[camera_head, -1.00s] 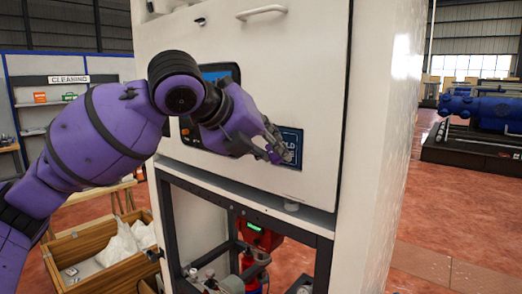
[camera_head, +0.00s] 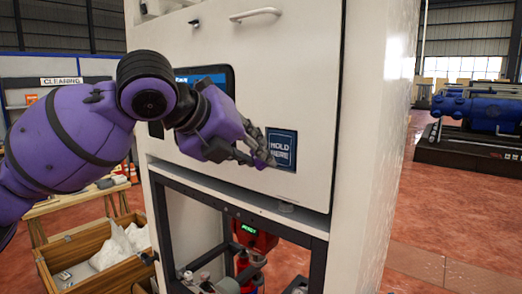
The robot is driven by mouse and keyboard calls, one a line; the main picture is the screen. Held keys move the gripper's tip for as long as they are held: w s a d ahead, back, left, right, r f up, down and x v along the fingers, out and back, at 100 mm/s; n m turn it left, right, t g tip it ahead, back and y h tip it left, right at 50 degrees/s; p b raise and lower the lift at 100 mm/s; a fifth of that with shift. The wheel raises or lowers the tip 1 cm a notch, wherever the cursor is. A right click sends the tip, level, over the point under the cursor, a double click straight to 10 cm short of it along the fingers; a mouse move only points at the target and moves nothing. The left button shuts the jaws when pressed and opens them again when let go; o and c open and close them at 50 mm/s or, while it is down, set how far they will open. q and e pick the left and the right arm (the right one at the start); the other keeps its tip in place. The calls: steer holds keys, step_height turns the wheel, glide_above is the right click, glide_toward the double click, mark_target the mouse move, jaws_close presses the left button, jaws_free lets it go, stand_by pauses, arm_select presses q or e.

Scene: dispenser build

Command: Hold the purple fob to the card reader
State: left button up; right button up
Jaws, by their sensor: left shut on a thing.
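The card reader (camera_head: 283,147) is a dark blue square marked "HOLD HERE" on the front of the white cabinet. My left gripper (camera_head: 264,157) is at the reader's lower left edge, its fingers pointing right and down. It is shut on the small purple fob (camera_head: 261,165), of which only a bit shows between the fingers. The fob is just left of the reader's lower left corner; I cannot tell whether it touches the panel. My right gripper is not in view.
The white cabinet (camera_head: 290,70) has a handle (camera_head: 255,14) and a screen (camera_head: 215,76) partly behind my left arm. Below, an open frame holds a red device (camera_head: 254,240) with a green display. A wooden crate (camera_head: 90,240) stands at left.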

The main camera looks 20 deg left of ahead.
arm_select(q)
steer(key=s+a, duration=0.2)
steer(key=s, duration=0.3)
steer(key=shift+s, duration=0.4)
